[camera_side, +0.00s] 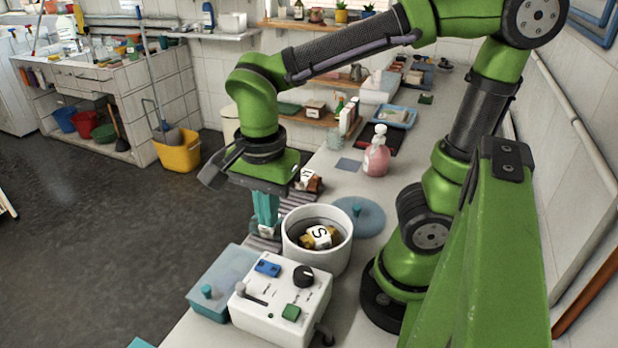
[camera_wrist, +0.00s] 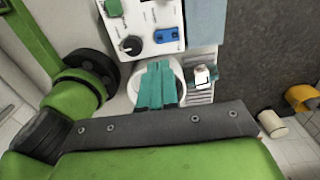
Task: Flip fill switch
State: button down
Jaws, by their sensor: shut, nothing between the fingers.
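A white control box (camera_side: 281,300) stands at the front of the counter. Its top carries a blue rocker switch (camera_side: 267,268), a black knob (camera_side: 304,276), a green button (camera_side: 291,312) and a grey lever (camera_side: 250,294). The markings are too small to read, so I cannot tell which control is the fill switch. My gripper (camera_side: 266,229), with teal fingers, is shut and empty. It points down behind the box, left of the white pot, apart from the controls. In the wrist view the fingers cover part of the pot, and the blue switch (camera_wrist: 166,35) shows beyond them.
A teal container (camera_side: 212,302) adjoins the box on the left. A pink pump bottle (camera_side: 377,156) stands farther back.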

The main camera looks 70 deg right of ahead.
aim_at(274, 269)
notch_tip(274, 269, down, 11)
jog(key=shift+f, duration=0.1)
dwell(0.4)
jog(key=shift+s+f, duration=0.1)
jog(key=shift+f, duration=0.1)
jog(key=shift+w+r, duration=0.3)
jog(key=shift+w, duration=0.55)
notch_tip(274, 269, up, 14)
jog(key=s, duration=0.2)
dwell(0.3)
